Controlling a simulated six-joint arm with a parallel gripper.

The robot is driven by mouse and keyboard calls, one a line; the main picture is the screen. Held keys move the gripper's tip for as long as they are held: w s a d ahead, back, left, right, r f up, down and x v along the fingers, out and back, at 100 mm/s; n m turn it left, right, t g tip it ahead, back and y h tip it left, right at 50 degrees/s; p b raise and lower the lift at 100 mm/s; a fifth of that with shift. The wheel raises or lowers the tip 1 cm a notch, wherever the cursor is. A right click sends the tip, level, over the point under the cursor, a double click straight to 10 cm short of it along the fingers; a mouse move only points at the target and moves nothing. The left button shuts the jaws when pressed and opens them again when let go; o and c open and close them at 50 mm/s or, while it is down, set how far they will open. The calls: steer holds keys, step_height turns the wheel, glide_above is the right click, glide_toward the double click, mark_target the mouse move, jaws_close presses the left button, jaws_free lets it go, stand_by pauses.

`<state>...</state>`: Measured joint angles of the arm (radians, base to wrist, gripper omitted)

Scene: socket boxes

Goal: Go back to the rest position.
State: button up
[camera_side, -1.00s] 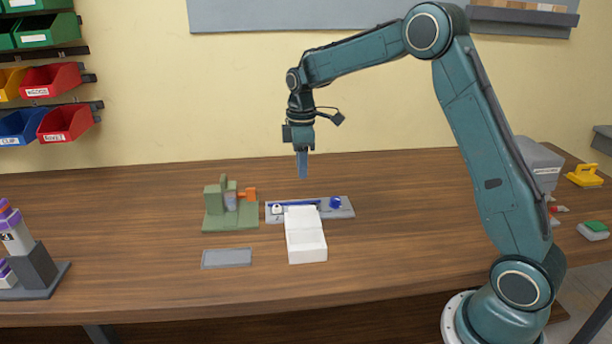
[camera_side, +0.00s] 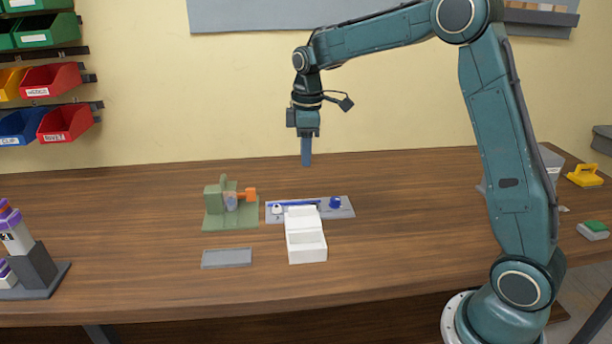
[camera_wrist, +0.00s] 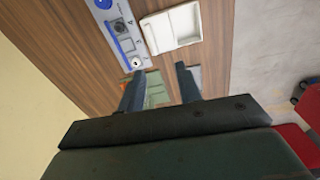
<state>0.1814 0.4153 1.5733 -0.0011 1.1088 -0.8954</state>
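My gripper (camera_side: 306,163) hangs pointing down, high above the back of the table, behind and above the grey panel, in the side view. In the wrist view its two fingers (camera_wrist: 160,78) stand apart with nothing held between them. The table (camera_side: 400,215) lies well below. The white open box (camera_side: 306,246) stands at the front of the grey panel (camera_side: 344,211). Both also show at the top of the wrist view, the white box (camera_wrist: 172,28) beside the panel (camera_wrist: 116,36).
A green fixture (camera_side: 215,212) with an orange part (camera_side: 250,194) stands left of the panel. A flat grey plate (camera_side: 227,258) lies in front of it. A grey stand (camera_side: 36,270) is at far left. Coloured bins (camera_side: 65,123) hang on the wall. Air around my gripper is clear.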

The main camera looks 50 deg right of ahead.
steer(key=s+a+r+m+t, duration=0.1)
steer(key=s+a+r+m, duration=0.15)
steer(key=s, duration=0.45)
steer(key=s+a+r+m+t, duration=0.1)
steer(key=s+a+r, duration=0.15)
steer(key=s, duration=0.45)
steer(key=s+a+r+m+t, duration=0.2)
steer(key=s+r, duration=0.2)
steer(key=s, duration=0.3)
steer(key=s+a+f+m+t, duration=0.1)
steer(key=s+f+m, duration=0.1)
steer(key=s, duration=0.6)
steer(key=shift+s+a+f+m, duration=0.3)
steer(key=shift+a+f+m, duration=0.05)
steer(key=shift+f, duration=0.1)
